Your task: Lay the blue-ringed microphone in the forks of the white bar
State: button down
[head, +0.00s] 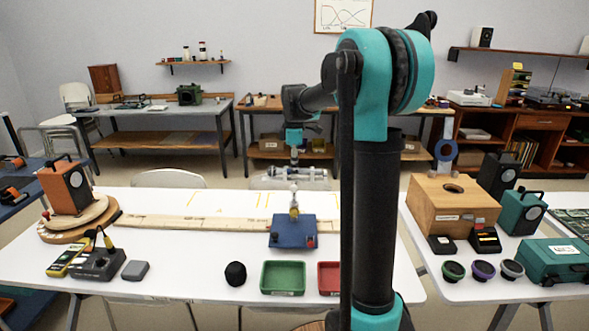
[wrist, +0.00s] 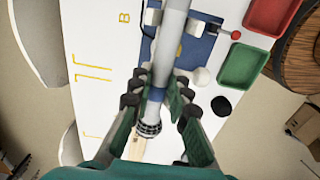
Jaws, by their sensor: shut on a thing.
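My gripper (head: 296,160) hangs over the middle of the white table. In the wrist view, my gripper (wrist: 157,88) is shut on the blue-ringed microphone (wrist: 172,28), a long grey tube with a bluish band and a dark mesh end. In the head view, the microphone (head: 312,173) is small and lies roughly level, above the blue base. The blue base (head: 283,238) carries a brass-coloured upright with a pale top (head: 294,188) and red knobs. The wrist view shows the blue base (wrist: 205,45) partly behind the microphone. I cannot clearly make out the white bar's forks.
A green tray (head: 283,291), a red tray (head: 328,292) and a black lump (head: 235,273) lie in front of the blue base. A wooden rail (head: 190,223) runs left. An orange speaker (head: 66,187) stands far left. A wooden box (head: 440,205) is on the right table.

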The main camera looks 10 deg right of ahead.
jog(key=c, duration=1.4)
grip_release()
jog(key=shift+o, duration=0.2)
notch_tip(320, 180, up, 12)
jog(key=f, duration=0.1)
jog(key=s+d+f+m+t, duration=0.1)
jog(key=s+f+m, duration=0.4)
jog(key=s+f, duration=0.4)
jog(key=s+d+f+m+t, duration=0.1)
jog(key=s+f+m, duration=0.4)
jog(key=s+f, duration=0.4)
jog(key=s+d+f+m+t, duration=0.1)
jog(key=s+f+m, duration=0.4)
jog(key=s+f, duration=0.5)
jog(key=shift+s+d+m+t, duration=0.4)
jog(key=shift+s+t, duration=0.1)
jog(key=shift+t, duration=0.1)
